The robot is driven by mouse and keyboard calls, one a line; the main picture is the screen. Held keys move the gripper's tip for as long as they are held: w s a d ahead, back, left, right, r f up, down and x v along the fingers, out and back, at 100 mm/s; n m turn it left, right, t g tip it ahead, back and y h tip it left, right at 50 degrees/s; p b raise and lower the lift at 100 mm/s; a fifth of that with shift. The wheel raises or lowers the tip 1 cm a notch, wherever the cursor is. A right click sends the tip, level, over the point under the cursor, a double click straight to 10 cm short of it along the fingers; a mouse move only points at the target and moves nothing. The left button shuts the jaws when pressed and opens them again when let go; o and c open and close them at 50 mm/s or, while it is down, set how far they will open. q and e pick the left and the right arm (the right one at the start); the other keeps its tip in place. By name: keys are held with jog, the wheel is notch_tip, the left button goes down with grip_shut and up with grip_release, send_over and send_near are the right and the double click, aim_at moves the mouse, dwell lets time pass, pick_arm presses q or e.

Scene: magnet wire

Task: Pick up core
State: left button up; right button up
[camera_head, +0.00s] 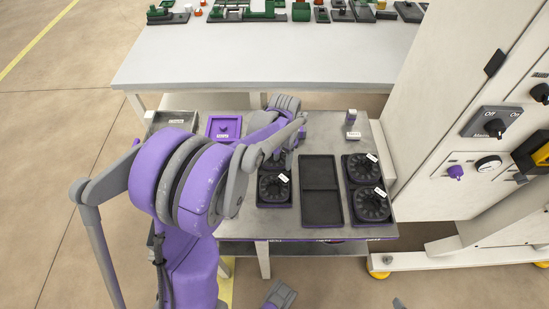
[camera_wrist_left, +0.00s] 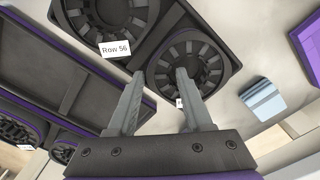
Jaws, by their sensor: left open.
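The cores are round, dark, spoked discs lying in dark trays on the grey table. One core (camera_head: 273,187) lies in the front of the left tray (camera_head: 262,204). Two more, a back core (camera_head: 361,169) and a front core (camera_head: 372,204), lie in the right tray. My left gripper (camera_head: 281,160) is over the back of the left tray and hides much of that spot. In the left wrist view its open fingers (camera_wrist_left: 160,78) point at one core (camera_wrist_left: 190,68), with nothing held. Another core (camera_wrist_left: 108,18) lies beside it, near a "Row 56" label.
An empty two-part tray (camera_head: 320,177) lies between the loaded trays. A purple tray (camera_head: 224,127) and a small light block (camera_head: 351,118) stand towards the back. A white cabinet (camera_head: 450,110) rises at the right. A white bench (camera_head: 270,55) with parts stands behind.

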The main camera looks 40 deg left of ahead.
pick_arm(q)
jog(key=shift+s+d+f, duration=0.1)
jog(key=shift+s+f, duration=0.05)
jog(key=shift+f, duration=0.1)
grip_shut()
jog(key=shift+r, duration=0.1)
